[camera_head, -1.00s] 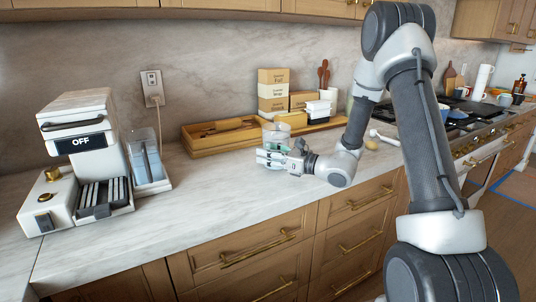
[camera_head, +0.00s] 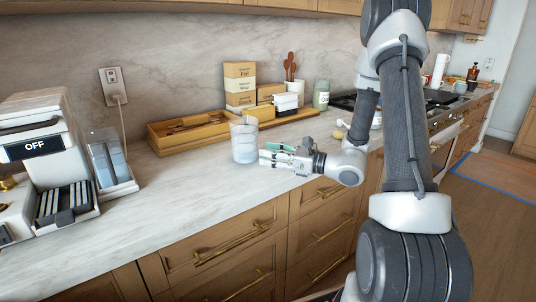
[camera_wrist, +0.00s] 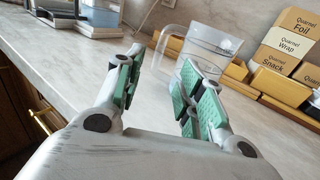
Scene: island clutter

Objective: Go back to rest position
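My gripper (camera_head: 268,157) is low over the counter's front part, pointing left in the head view. In the wrist view my gripper (camera_wrist: 158,88) has its green-padded fingers spread apart, with nothing between them. A clear pitcher (camera_head: 244,140) with a handle stands upright on the counter just behind and left of the fingertips. The pitcher (camera_wrist: 205,50) also shows beyond the right finger in the wrist view, which hides part of it. I cannot tell whether they touch.
A wooden tray (camera_head: 160,145) and labelled boxes (camera_head: 239,85) stand along the wall. A coffee machine (camera_head: 40,125) is at the left, with a clear-fronted bin (camera_head: 108,165) beside it. The stove (camera_head: 440,112) is at the right. The counter's front left (camera_head: 150,225) is clear.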

